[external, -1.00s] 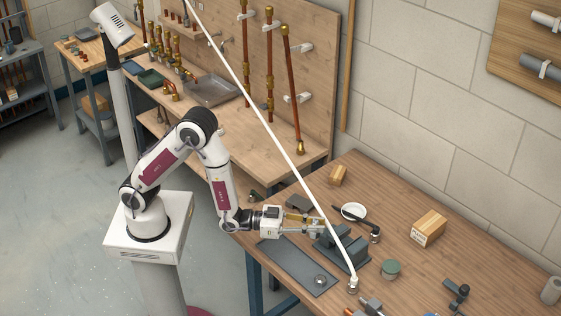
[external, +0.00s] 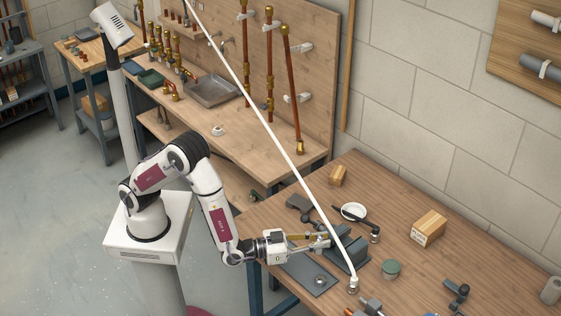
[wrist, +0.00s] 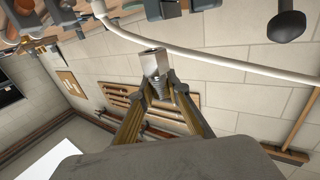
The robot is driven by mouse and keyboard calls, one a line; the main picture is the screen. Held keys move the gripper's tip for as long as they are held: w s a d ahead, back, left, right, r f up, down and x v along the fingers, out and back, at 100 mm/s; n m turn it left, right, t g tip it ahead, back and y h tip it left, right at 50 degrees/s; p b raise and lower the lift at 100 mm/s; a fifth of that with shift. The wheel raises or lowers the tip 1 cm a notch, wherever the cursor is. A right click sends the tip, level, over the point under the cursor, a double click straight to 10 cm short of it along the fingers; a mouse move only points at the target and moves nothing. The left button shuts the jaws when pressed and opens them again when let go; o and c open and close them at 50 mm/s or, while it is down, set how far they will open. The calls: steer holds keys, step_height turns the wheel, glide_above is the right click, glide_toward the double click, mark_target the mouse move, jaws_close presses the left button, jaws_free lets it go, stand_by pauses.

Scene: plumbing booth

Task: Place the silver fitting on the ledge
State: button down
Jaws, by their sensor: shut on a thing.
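The silver fitting (wrist: 155,63) is a short metal piece with a hexagonal end and a threaded part, seen in the wrist view. My gripper (wrist: 158,85) is shut on it, with one finger on each side of its threaded part. In the external view my gripper (external: 322,240) reaches right, low over the front table, with its tips beside a dark grey stepped block fixture (external: 351,252). The fitting is too small there to make out clearly. I cannot tell for sure which surface is the ledge, or whether the fitting touches the fixture.
A long white pipe (external: 262,107) slants down across the view to a fitting (external: 353,284) near the fixture. A grey mat (external: 304,277) with a round metal part lies below my gripper.

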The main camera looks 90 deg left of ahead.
steer(key=n+y, duration=0.1)
steer(key=y, duration=0.1)
steer(key=shift+s+a+n+g+y, duration=0.3)
steer(key=shift+s+a+n+g, duration=0.05)
steer(key=shift+n+g, duration=0.05)
steer(key=s+a+f+n+g+y, duration=0.2)
steer(key=s+a+n+g+y, duration=0.4)
steer(key=s+n+g+y, duration=0.1)
steer(key=shift+s+a+g+y, duration=0.3)
steer(key=shift+s+a+y, duration=0.1)
steer(key=shift+s+y, duration=0.35)
steer(key=shift+f, duration=2.55)
steer(key=shift+f, duration=2.3)
steer(key=shift+f, duration=0.2)
